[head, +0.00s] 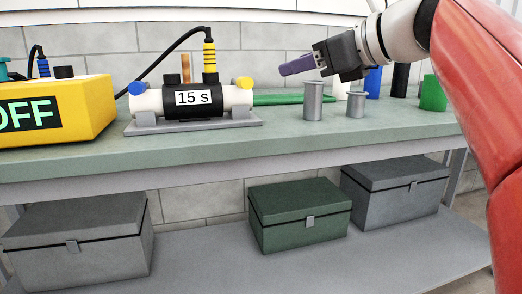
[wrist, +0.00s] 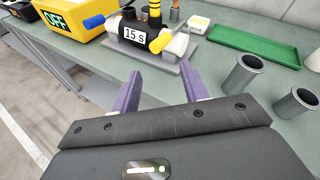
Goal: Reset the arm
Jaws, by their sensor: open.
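My gripper (head: 284,69) is in the upper right of the head view, above the bench and the grey spools, with its purple fingers pointing left. In the wrist view its two fingers (wrist: 160,88) stand apart with nothing between them. My red and white arm comes in from the right. The white and black device (head: 196,99) labelled "15 s" sits on a grey stand (head: 190,127) to the left of my gripper.
A yellow box (head: 95,110) reading "OFF" stands at the left. Two grey spools (head: 313,101) (head: 357,104) stand on the bench (head: 300,140). A green tray (wrist: 255,45), blue, black and green cylinders (head: 433,93) are behind. Lidded boxes (head: 300,215) sit on the lower shelf.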

